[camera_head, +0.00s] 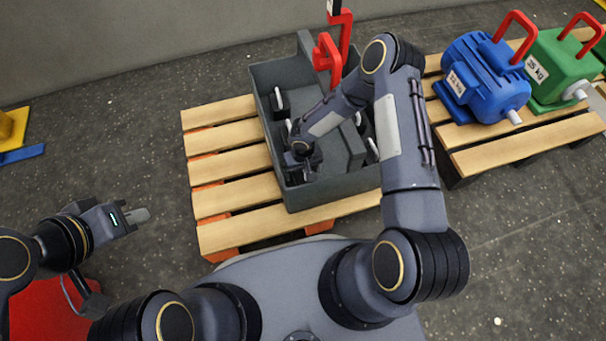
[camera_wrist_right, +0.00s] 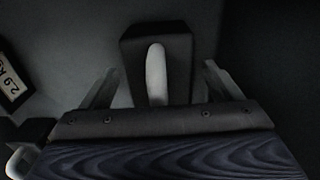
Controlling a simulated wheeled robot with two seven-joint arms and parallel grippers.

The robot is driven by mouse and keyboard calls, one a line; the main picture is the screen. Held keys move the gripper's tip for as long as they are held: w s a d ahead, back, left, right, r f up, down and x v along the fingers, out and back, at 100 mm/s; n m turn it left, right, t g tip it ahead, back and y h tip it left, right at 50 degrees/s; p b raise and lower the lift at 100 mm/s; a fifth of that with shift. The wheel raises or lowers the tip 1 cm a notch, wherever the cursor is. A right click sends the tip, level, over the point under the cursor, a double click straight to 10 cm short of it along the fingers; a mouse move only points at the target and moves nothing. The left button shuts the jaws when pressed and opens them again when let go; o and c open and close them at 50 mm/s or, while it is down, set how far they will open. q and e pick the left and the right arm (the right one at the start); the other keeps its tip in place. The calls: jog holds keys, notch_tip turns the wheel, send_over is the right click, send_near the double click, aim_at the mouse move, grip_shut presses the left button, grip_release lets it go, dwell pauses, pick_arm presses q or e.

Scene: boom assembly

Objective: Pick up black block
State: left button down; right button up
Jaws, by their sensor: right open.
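A black block with a pale handle (camera_wrist_right: 156,75) stands in the right wrist view, between the two fingers of my right gripper (camera_wrist_right: 160,90). The fingers are apart, one on each side of the block; I cannot tell whether they touch it. In the head view my right gripper (camera_head: 300,172) is down inside the grey bin (camera_head: 262,84), near its front left corner, and my arm hides most of the block there. Another black block with a pale handle (camera_head: 278,101) stands in the bin further back. My left gripper (camera_head: 139,216) is off to the left over the floor, its fingers close together.
The bin stands on a wooden pallet (camera_head: 222,169). A red hooked part (camera_head: 328,56) rises at the bin's back. A blue motor (camera_head: 486,80) and a green weight (camera_head: 560,66) stand on another pallet at the right. In the right wrist view a label (camera_wrist_right: 12,84) shows at the left.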

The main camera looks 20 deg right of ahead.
jog(key=shift+c, duration=0.3)
grip_shut()
jog(key=shift+w+r, duration=0.15)
jog(key=shift+r, duration=0.1)
